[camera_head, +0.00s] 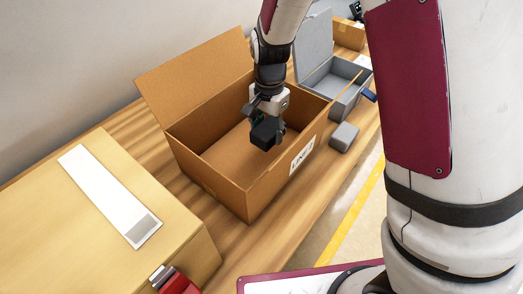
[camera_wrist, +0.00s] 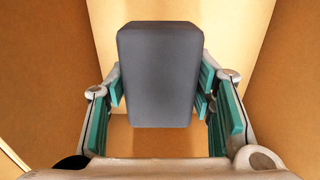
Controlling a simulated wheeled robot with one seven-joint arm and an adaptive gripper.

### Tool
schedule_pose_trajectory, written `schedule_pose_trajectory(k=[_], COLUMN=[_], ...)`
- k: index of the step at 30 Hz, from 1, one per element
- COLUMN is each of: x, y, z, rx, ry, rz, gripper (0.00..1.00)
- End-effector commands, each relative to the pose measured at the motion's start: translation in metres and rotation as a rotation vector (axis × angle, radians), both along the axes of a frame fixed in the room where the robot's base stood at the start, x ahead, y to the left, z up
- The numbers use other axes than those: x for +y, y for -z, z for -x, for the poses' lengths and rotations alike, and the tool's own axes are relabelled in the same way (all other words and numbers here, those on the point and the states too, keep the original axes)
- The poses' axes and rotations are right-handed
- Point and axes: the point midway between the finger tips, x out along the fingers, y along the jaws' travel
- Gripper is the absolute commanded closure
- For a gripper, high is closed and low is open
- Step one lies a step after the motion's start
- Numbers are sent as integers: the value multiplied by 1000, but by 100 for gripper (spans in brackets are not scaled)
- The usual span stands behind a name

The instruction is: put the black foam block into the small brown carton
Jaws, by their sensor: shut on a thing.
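My gripper (camera_head: 267,119) is shut on the black foam block (camera_head: 266,134) in the head view. The block is over the inside of the open brown carton (camera_head: 218,190). In the wrist view the block (camera_wrist: 159,75) looks dark grey and sits between the green-padded fingers of my gripper (camera_wrist: 160,98). Brown cardboard fills the background there. The carton has a raised flap at the back and a white label on its front right side. I cannot tell how far the block is above the carton's floor.
A larger closed box (camera_head: 80,215) with a white strip stands at the left. A grey open case (camera_head: 316,84) and a small grey block (camera_head: 344,137) are at the right on the wooden table (camera_head: 283,222). A red object (camera_head: 178,281) lies at the bottom.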

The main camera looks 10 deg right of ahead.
Motion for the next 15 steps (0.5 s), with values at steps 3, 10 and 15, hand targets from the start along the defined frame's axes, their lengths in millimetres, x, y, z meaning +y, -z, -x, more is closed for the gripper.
schedule_pose_trajectory(k=[3, 10, 15], x=[-1, 0, -1], y=[22, 40, 61], z=[1, 0, 0], rx=[4, 1, 4], ry=[0, -1, -1], rz=[1, 0, 1], gripper=[70, 70, 70])
